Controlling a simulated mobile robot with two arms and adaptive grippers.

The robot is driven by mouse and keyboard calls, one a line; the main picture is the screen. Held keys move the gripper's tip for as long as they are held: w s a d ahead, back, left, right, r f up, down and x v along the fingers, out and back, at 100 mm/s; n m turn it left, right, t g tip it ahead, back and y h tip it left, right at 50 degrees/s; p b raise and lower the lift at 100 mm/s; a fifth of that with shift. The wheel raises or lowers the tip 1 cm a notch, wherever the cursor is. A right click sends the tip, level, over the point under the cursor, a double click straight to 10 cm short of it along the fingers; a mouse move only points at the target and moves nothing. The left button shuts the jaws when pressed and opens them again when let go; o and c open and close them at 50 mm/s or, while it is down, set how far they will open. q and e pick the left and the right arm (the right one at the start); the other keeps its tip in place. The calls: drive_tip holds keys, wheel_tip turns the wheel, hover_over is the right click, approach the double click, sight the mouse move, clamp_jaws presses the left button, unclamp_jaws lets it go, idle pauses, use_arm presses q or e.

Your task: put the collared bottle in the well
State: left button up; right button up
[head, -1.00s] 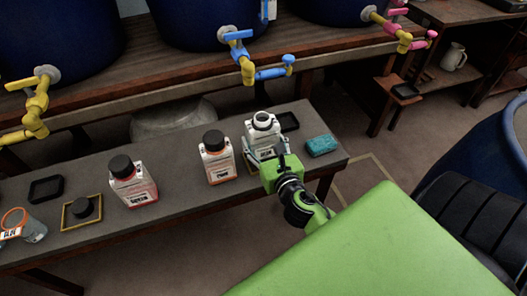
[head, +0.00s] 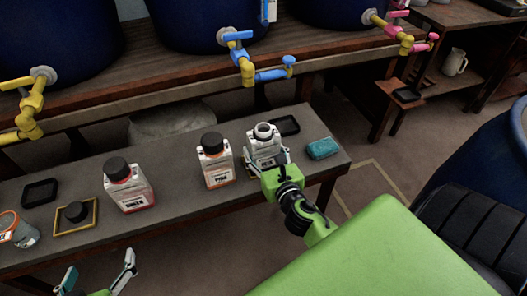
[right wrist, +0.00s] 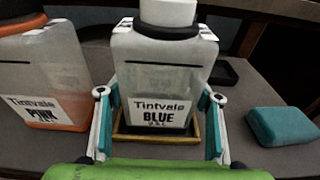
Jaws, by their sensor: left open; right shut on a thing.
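The white bottle with a dark collar at its neck and a "Tintvale BLUE" label (head: 264,143) is upright near the right end of the bench. It also shows in the right wrist view (right wrist: 165,70). My right gripper (head: 267,160) is shut on it, one finger on each side of its lower body (right wrist: 160,100). A yellow-edged square frame (right wrist: 200,135), seemingly the well, shows around the bottle's base. I cannot tell whether the base touches its floor. My left gripper (head: 97,273) is open and empty, in front of the bench at the lower left.
The PINK bottle (head: 215,165) stands close left of the held bottle, a red-tinted bottle (head: 128,187) farther left. A teal block (head: 322,148) and a black tray (head: 286,126) lie to the right. Taps (head: 245,68) overhang behind.

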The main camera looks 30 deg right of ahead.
use_arm(q)
drive_tip(key=shift+w+r, duration=0.15)
drive_tip(key=shift+r, duration=0.05)
use_arm(e)
drive_tip(key=shift+f, duration=0.1)
drive_tip(key=o, duration=1.1)
use_arm(q)
drive_tip(key=shift+d+r, duration=0.1)
